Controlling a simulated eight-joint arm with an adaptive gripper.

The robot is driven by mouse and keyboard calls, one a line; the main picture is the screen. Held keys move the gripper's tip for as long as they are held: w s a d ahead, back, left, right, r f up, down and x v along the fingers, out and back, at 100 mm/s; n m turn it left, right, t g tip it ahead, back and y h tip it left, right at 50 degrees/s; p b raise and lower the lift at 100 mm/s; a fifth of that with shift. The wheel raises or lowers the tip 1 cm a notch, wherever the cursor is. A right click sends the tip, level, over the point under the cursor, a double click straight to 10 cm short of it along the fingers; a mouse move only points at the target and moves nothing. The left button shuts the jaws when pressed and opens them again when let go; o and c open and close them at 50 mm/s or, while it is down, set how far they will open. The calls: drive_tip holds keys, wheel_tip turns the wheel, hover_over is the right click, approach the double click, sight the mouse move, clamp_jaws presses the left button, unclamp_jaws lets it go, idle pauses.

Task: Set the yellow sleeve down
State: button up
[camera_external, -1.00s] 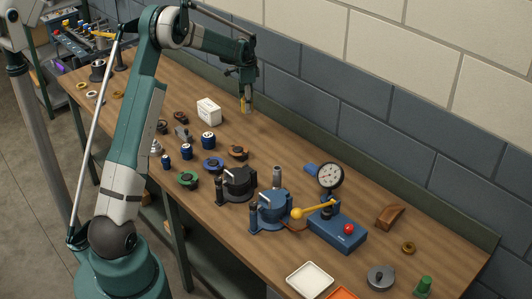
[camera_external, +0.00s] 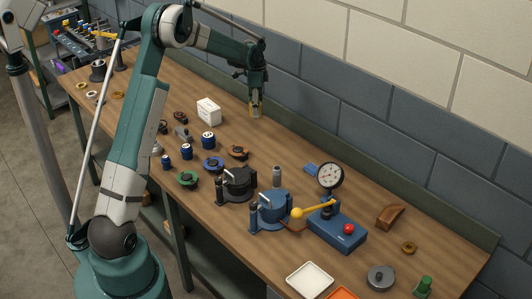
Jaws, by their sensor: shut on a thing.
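My gripper (camera_external: 257,100) points down over the back part of the wooden workbench (camera_external: 345,200), to the right of the white box. It is shut on the yellow sleeve (camera_external: 255,107), which is upright between the fingers and partly hidden by them. The sleeve is small in this view. I cannot tell for sure whether its lower end touches the bench or hangs just above it.
A white box (camera_external: 208,111) stands left of my gripper. Flanged parts, blue cylinders (camera_external: 208,140) and two clamp-like fixtures (camera_external: 273,207) stand nearer. A dial gauge (camera_external: 329,177) on a blue base is further right. The bench around the sleeve is clear.

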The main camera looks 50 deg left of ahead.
drive_tip(key=d+m, duration=0.5)
drive_tip(key=d, duration=1)
drive_tip(key=shift+s+r, duration=0.15)
drive_tip(key=shift+s, duration=0.1)
hover_over(278, 149)
drive_tip(key=shift+d+f, duration=0.1)
drive_tip(key=shift+f, duration=3.05)
drive_tip(key=shift+f, duration=1.85)
drive_tip(key=shift+f, duration=0.15)
drive_tip(key=o, duration=1.4)
wheel_tip(278, 149, up, 12)
